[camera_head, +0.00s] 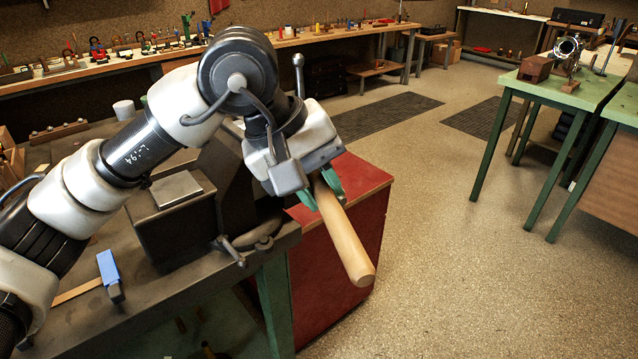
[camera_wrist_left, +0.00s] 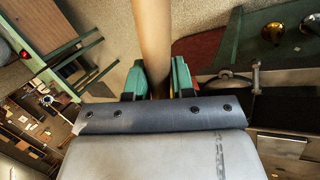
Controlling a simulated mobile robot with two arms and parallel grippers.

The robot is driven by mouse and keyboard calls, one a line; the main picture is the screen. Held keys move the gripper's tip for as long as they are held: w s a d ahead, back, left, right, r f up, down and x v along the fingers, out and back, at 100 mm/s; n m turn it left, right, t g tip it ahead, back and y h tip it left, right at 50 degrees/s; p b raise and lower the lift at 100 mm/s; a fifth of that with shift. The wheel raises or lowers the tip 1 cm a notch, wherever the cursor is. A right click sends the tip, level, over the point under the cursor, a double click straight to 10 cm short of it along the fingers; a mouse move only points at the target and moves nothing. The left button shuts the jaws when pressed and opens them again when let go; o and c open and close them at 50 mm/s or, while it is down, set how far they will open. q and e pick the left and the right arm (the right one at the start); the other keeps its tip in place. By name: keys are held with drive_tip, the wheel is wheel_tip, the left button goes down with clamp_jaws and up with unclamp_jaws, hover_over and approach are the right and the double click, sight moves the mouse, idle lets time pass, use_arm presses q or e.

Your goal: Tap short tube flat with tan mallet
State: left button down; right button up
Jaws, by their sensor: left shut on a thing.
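My left gripper (camera_head: 320,190) is shut on a long tan wooden shaft, which I take to be the tan mallet (camera_head: 345,238). The shaft slants down and right from the green fingers, beyond the bench edge and in front of the red cabinet. In the left wrist view the same shaft (camera_wrist_left: 153,35) stands between the two green fingers (camera_wrist_left: 158,82). The mallet's head cannot be made out. I cannot pick out the short tube in either view. My right gripper is not in view.
A dark vise (camera_head: 226,180) is mounted on the dark bench (camera_head: 185,318) below my left arm. Open floor (camera_head: 440,240) lies to the right, before green tables (camera_head: 562,90).

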use_arm(q)
drive_tip(key=shift+r+p, duration=0.95)
drive_tip(key=shift+r, duration=0.55)
